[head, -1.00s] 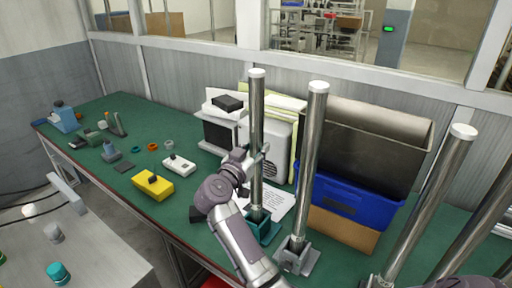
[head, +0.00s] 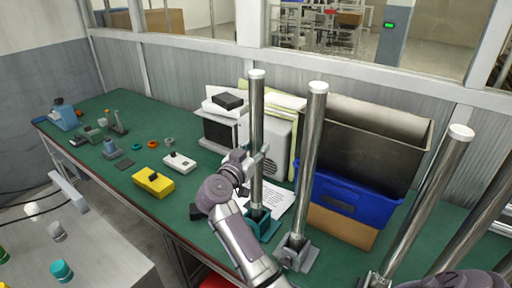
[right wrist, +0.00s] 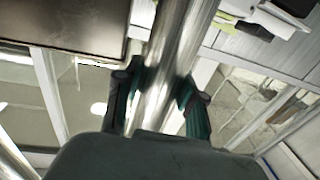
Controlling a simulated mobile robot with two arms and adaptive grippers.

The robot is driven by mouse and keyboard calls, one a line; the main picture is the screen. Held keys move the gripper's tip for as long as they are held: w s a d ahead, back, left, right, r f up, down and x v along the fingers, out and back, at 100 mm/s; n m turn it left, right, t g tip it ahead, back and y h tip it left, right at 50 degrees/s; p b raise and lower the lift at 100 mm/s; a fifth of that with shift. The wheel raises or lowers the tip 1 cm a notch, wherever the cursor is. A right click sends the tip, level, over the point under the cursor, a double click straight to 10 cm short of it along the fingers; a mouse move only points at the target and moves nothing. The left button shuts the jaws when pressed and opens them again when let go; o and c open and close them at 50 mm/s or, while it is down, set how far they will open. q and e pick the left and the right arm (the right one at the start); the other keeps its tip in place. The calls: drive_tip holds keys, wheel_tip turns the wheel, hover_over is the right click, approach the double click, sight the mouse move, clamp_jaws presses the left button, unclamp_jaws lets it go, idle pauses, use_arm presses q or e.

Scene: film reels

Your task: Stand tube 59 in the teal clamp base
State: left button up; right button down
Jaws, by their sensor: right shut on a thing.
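A shiny metal tube (head: 257,115) with a white cap stands upright at the teal clamp base (head: 265,228) on the green bench. Its lower end appears to be within the base, but the seating is partly hidden. No number is readable on it. My right gripper (head: 259,165) is shut around this tube above the base. In the right wrist view the tube (right wrist: 172,60) runs between the two dark green fingers (right wrist: 163,95). My left gripper is not in view.
A second tube (head: 307,150) stands close to the right in a grey clamp base (head: 297,254). A third tube (head: 428,205) stands farther right. A blue bin (head: 350,203) and a white sheet (head: 279,203) lie behind. A yellow box (head: 153,183) sits left.

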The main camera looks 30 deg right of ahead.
drive_tip(key=shift+f, duration=0.35)
drive_tip(key=c, duration=1)
unclamp_jaws()
drive_tip(key=shift+o, duration=0.2)
drive_tip(key=shift+f, duration=0.15)
